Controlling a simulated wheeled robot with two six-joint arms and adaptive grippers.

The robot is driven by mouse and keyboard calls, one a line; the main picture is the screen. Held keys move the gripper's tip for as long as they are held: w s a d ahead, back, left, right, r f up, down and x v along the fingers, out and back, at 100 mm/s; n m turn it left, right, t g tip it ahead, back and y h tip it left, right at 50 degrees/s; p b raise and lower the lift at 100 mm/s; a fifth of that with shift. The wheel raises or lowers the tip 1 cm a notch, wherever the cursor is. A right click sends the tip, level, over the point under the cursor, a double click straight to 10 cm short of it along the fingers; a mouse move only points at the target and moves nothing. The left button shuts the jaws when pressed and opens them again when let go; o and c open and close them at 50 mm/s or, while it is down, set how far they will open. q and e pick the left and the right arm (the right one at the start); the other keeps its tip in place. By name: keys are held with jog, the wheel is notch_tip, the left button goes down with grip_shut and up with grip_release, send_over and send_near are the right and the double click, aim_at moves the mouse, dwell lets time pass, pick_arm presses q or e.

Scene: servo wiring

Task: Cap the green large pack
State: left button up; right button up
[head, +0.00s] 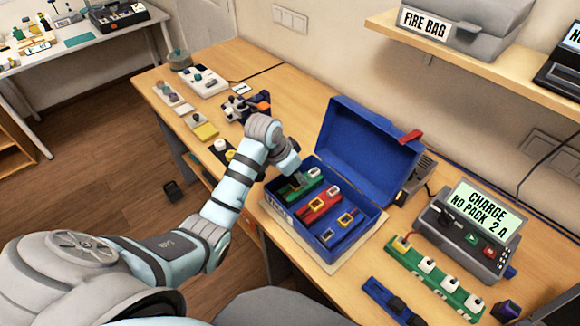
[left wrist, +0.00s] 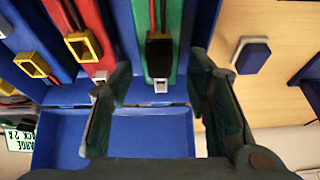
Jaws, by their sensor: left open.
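The green pack (head: 303,184) lies in the open blue box (head: 375,219), at the end of a row with a red pack (head: 320,206) and a blue pack (head: 341,231). In the left wrist view the green pack (left wrist: 172,20) has a black cap-like piece (left wrist: 158,55) at its lead end, with a small white plug below it. The neighbouring leads end in bare yellow connectors (left wrist: 83,46). My left gripper (left wrist: 160,70) is open, its fingers on either side of the black piece with gaps. In the head view the arm hides its fingertips. My right gripper is not in view.
The box's raised lid (head: 365,140) stands behind the packs. A charger (head: 470,230) reads "CHARGE NO PACK 2 A". A green strip with white blocks (head: 435,280) lies before it. A small dark block on a white base (left wrist: 251,55) sits beside the box.

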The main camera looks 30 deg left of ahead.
pick_arm(q)
jog(key=v, duration=1)
jog(key=shift+s+r, duration=0.2)
jog(key=shift+r, duration=0.1)
jog(key=shift+a, duration=0.1)
